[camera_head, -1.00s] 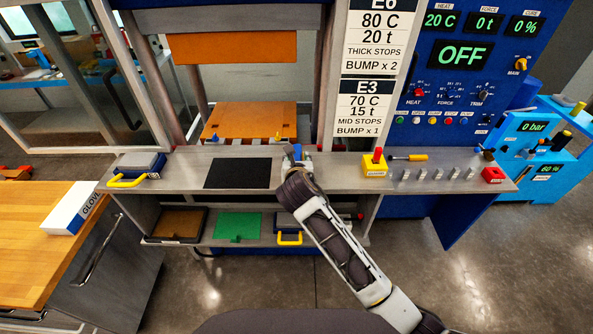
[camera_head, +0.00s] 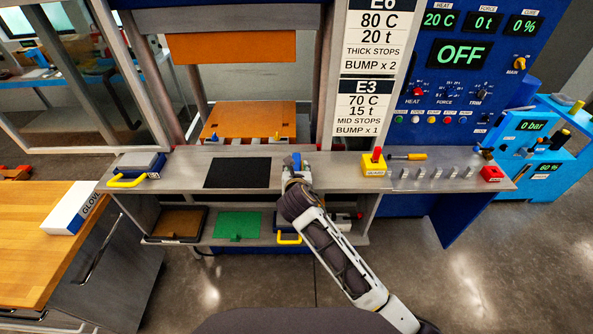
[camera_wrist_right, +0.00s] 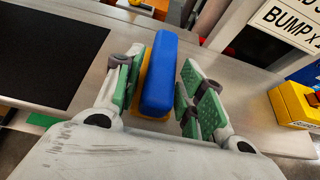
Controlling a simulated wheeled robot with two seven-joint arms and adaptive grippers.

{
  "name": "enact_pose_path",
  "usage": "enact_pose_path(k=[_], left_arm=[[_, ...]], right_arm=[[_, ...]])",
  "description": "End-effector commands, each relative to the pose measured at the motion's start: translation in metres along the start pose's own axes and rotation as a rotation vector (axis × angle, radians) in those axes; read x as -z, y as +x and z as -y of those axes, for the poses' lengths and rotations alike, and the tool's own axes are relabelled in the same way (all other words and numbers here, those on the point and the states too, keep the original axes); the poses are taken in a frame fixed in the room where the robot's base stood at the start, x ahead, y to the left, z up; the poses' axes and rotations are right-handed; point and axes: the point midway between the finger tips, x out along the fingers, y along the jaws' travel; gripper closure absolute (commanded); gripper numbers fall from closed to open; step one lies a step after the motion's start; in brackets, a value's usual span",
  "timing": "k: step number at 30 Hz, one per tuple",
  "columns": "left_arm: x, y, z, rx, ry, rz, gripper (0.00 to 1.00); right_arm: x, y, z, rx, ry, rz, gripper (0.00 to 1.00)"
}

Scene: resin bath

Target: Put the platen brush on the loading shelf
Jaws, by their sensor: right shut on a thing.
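The platen brush is a blue block with a yellow-orange underside; its blue part (camera_head: 296,160) shows small in the head view. It fills the middle of the right wrist view (camera_wrist_right: 160,70). My right gripper (camera_head: 297,168) is shut on it, with green-padded fingers (camera_wrist_right: 162,82) on either side of the blue part. Both are over the grey loading shelf (camera_head: 335,170) in front of the press, right of a black mat (camera_head: 238,172). I cannot tell whether the brush touches the shelf. My left gripper is not in view.
A yellow box with a red knob (camera_head: 374,165) stands right of my gripper. A mould with a yellow handle (camera_head: 138,168) sits at the shelf's left end. The lower shelf holds a brown plate (camera_head: 177,223) and a green plate (camera_head: 238,225). The black mat is bare.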

Motion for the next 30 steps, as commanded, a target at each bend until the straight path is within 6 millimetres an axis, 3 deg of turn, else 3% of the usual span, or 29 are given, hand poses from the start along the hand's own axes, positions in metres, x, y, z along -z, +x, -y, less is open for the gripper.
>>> enact_pose_path(k=[9,10,14,30], left_arm=[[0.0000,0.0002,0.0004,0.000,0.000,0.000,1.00],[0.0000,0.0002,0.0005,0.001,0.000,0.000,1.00],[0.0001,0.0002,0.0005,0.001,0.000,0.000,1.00],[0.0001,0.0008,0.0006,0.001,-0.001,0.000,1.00]], right_arm=[[0.0021,0.0012,0.0000,0.000,-0.001,0.001,0.99],[0.0023,0.0012,-0.0001,0.000,0.000,0.000,0.57],[0.0023,0.0011,-0.0001,0.000,0.000,0.000,0.40],[-0.0001,-0.0032,0.0000,0.000,0.000,0.000,0.39]])
